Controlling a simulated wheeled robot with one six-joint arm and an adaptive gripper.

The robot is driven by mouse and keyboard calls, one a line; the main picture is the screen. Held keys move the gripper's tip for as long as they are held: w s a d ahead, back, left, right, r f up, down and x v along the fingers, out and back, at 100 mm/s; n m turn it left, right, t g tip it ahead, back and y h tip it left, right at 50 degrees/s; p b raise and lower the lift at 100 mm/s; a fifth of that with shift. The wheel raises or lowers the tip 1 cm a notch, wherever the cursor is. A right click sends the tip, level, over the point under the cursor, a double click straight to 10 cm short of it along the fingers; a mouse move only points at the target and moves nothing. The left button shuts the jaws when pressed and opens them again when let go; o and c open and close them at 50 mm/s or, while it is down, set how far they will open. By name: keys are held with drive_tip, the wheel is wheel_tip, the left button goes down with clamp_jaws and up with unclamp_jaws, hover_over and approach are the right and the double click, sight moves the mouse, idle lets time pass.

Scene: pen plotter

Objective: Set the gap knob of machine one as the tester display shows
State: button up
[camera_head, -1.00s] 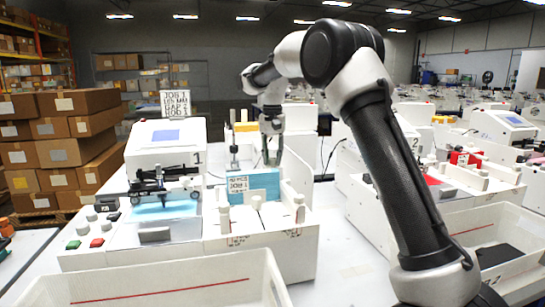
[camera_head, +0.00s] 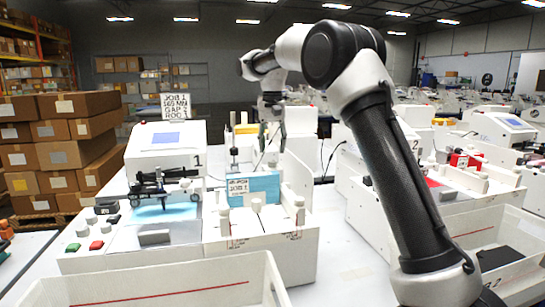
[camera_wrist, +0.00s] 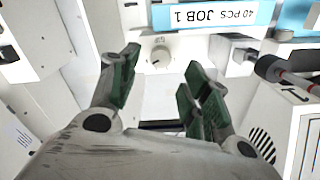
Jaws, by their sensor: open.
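Machine one (camera_head: 165,138), white with a small blue screen and a "1" on its side, stands at the left. My gripper (camera_head: 271,134) is open and empty, above the right part of its station, behind the blue pack labelled JOB 1 (camera_head: 253,187). In the wrist view, the open green-padded fingers (camera_wrist: 160,80) point toward a round light knob (camera_wrist: 160,55) on a white panel. No tester display is readable.
A sign (camera_head: 175,106) behind machine one reads JOB 1, with a GAP line that seems to say 2. White posts (camera_head: 256,206) stand before the blue pack. A white bin (camera_head: 160,285) is in front. Machine two (camera_head: 400,150) is at the right.

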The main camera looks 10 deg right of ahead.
sight(272, 161)
wheel_tip(272, 161, up, 7)
idle(0.3)
drive_tip(key=shift+r, duration=0.1)
